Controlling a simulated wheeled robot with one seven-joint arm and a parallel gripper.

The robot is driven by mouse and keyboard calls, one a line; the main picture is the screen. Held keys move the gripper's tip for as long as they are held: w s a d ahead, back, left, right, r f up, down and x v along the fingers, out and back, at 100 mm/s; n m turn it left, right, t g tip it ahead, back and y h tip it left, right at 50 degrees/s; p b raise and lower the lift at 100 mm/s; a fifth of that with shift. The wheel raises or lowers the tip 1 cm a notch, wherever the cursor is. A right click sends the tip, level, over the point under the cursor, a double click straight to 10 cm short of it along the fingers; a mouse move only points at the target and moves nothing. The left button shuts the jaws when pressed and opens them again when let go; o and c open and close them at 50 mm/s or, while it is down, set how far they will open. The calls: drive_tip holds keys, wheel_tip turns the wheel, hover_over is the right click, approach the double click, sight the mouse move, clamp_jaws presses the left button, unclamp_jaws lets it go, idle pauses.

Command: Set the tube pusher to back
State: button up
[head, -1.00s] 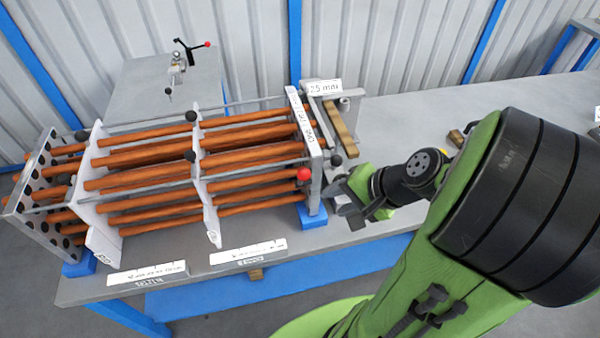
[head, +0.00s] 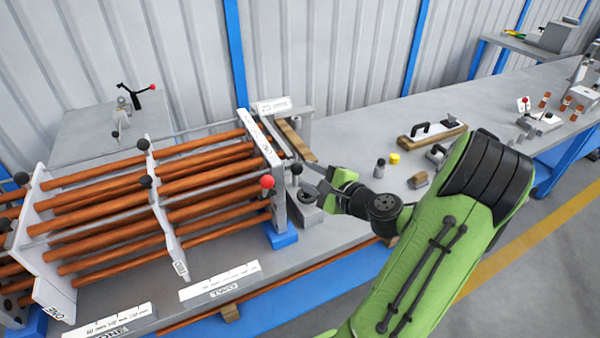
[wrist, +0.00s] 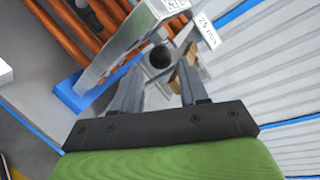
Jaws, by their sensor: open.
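A rack of copper tubes (head: 205,185) lies on the bench, with a metal end plate (head: 262,150) at its right end. A red ball knob (head: 267,182) and a black ball knob (head: 296,168) are by this plate. I cannot tell for sure which part is the tube pusher. My gripper (head: 318,186) is open and empty just right of the end plate, low over the bench. Contact cannot be told.
A bracket with a wooden bar (head: 297,140) and a label (head: 272,105) stands behind the gripper. A wooden block with black handles (head: 432,137) and a yellow cap (head: 394,158) lie to the right.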

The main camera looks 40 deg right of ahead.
sight(301, 171)
drive_tip(key=x, duration=0.4)
drive_tip(key=shift+w, duration=0.15)
clamp_jaws()
